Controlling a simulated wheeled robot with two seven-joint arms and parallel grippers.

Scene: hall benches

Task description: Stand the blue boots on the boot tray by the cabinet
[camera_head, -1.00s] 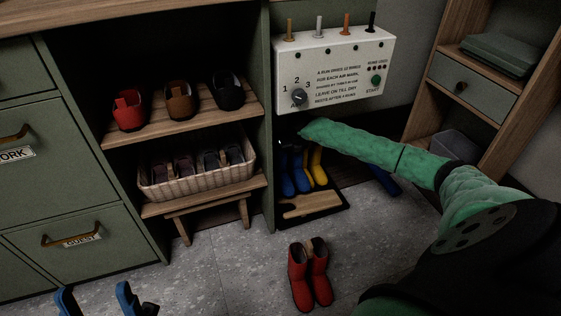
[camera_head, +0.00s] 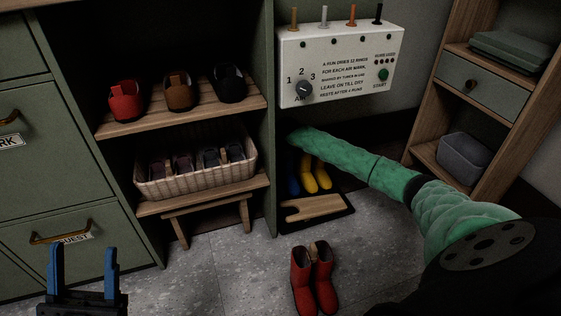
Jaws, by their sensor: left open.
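Blue boots (camera_head: 293,178) stand upright beside the cabinet's right side panel, left of yellow boots (camera_head: 316,176). They are partly hidden by the panel and by the green padded arm crossing above. The dark boot tray (camera_head: 347,208) lies on the floor at their front, with a wooden board on it. I cannot tell whether the blue boots rest on the tray or behind it. My left gripper (camera_head: 83,268) is open and empty at the bottom left, its blue fingers upright, well apart from the boots. My right gripper does not show.
Red boots (camera_head: 313,278) stand on the grey floor in front of the tray. The cabinet (camera_head: 70,190) holds shoes on a shelf and a wicker basket (camera_head: 196,176) above a low stool. A white dryer panel (camera_head: 340,68) hangs above the boots. Floor between gripper and red boots is clear.

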